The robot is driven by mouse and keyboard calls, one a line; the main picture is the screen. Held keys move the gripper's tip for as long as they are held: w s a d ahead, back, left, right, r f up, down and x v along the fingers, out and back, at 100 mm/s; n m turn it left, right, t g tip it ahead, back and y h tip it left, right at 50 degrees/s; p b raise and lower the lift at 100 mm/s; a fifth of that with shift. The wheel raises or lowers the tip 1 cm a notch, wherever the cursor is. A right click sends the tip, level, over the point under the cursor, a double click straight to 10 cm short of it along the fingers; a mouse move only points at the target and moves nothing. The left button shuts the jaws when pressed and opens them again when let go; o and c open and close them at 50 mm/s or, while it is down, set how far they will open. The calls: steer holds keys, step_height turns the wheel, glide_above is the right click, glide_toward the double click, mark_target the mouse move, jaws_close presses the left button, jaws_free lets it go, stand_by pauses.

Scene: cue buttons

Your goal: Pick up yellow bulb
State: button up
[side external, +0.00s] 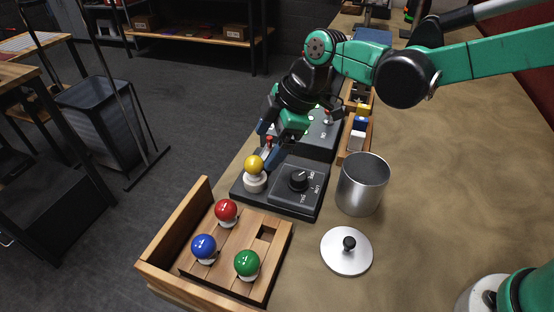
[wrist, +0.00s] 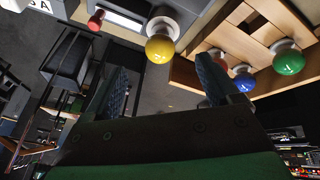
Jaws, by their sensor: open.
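The yellow bulb (side external: 254,163) stands upright in a white base on a black panel (side external: 240,190) near the table's left edge. My gripper (side external: 268,144) is open and empty, tilted down just behind and above the bulb in the side view. In the wrist view the yellow bulb (wrist: 160,48) shows beyond and between my two spread fingers (wrist: 163,88), apart from both. I cannot tell the exact gap between fingertips and bulb.
A wooden tray (side external: 172,232) holds red (side external: 226,210), blue (side external: 204,246) and green (side external: 247,263) bulbs, with an empty square hole. A dial box (side external: 298,190), metal pot (side external: 362,184) and round lid (side external: 346,252) stand right. A red-topped switch (wrist: 96,20) is near.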

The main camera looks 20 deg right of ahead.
mark_target(258, 158)
steer(key=shift+x, duration=2.7)
jaws_close()
step_height(258, 158, up, 20)
